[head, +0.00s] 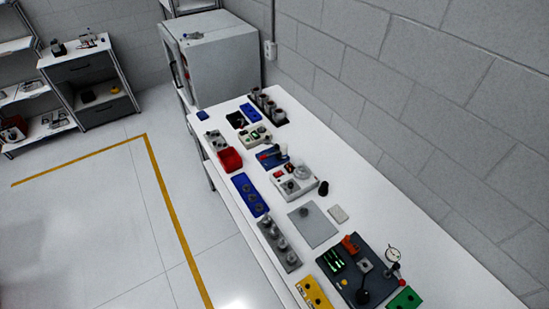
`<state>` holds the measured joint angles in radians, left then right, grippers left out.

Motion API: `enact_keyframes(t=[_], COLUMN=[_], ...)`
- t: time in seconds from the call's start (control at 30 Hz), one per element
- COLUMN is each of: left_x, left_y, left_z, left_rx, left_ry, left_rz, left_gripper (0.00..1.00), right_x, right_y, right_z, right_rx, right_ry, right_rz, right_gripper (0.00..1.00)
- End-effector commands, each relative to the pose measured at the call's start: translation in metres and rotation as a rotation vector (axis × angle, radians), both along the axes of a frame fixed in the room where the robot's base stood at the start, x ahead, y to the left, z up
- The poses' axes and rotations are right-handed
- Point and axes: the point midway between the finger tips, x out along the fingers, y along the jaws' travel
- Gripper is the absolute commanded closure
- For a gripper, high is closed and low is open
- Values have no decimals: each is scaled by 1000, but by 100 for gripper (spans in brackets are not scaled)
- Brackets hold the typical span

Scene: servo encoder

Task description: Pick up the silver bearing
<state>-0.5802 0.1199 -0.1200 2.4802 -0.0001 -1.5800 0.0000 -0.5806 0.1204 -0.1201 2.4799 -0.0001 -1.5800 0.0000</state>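I cannot pick out the silver bearing for certain at this size. Several small silver-grey round parts stand in a row on a grey holder (291,261) near the table's front edge. A blue tray (239,179) behind it holds several dark grey round parts. A small grey round piece lies on a flat grey plate (325,233) in the middle of the table. Neither of my grippers shows in the head view.
The long white table (382,239) runs along a grey block wall. On it are a red bin (230,159), a white device (297,186), a dark fixture with a dial gauge (392,254), a yellow tray (313,292) and a green tray (405,299). A grey cabinet (226,65) stands beyond.

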Motion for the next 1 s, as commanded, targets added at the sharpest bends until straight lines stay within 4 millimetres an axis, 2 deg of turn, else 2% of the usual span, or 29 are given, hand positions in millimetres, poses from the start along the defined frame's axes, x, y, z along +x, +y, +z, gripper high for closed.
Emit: enact_keyframes(t=[0.23, 0.53, 1.0], left_x=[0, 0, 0], left_y=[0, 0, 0], left_z=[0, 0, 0], left_rx=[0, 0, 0], left_ry=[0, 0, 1], left_rz=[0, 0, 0], left_gripper=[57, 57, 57], right_x=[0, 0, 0], right_y=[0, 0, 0], right_z=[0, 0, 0], right_rx=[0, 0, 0], right_ry=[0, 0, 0], right_rz=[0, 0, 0], right_gripper=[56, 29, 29])
